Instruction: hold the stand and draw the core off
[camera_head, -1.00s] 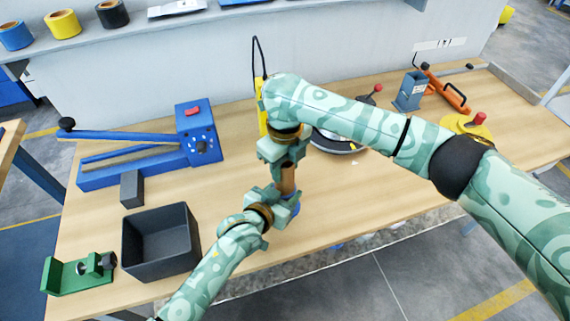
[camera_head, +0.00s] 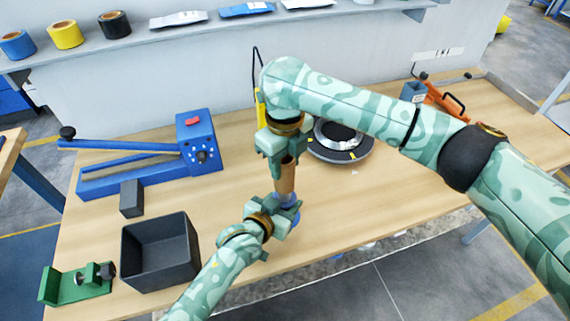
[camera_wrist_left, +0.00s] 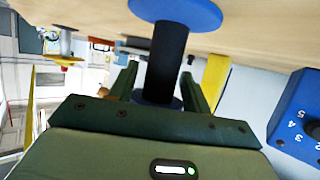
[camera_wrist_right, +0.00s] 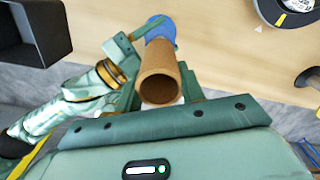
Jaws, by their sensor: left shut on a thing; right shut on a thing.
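The core is a brown hollow tube (camera_head: 285,180), upright in the head view between my two grippers. My right gripper (camera_head: 282,148) is shut on its upper part. The right wrist view looks into the core's open end (camera_wrist_right: 160,86), with the blue base behind it (camera_wrist_right: 160,28). The stand has blue discs (camera_head: 289,203) just below the core and a black post (camera_wrist_left: 166,55). My left gripper (camera_head: 275,213) is shut on this post, between the broad blue base (camera_wrist_left: 178,12) and a smaller disc. Whether the core still surrounds any spindle is hidden.
A dark open bin (camera_head: 160,252) and a green fixture (camera_head: 78,284) stand at the left front. A blue lever device (camera_head: 195,145) lies behind them. A round black-and-white disc (camera_head: 345,140) lies behind the right arm.

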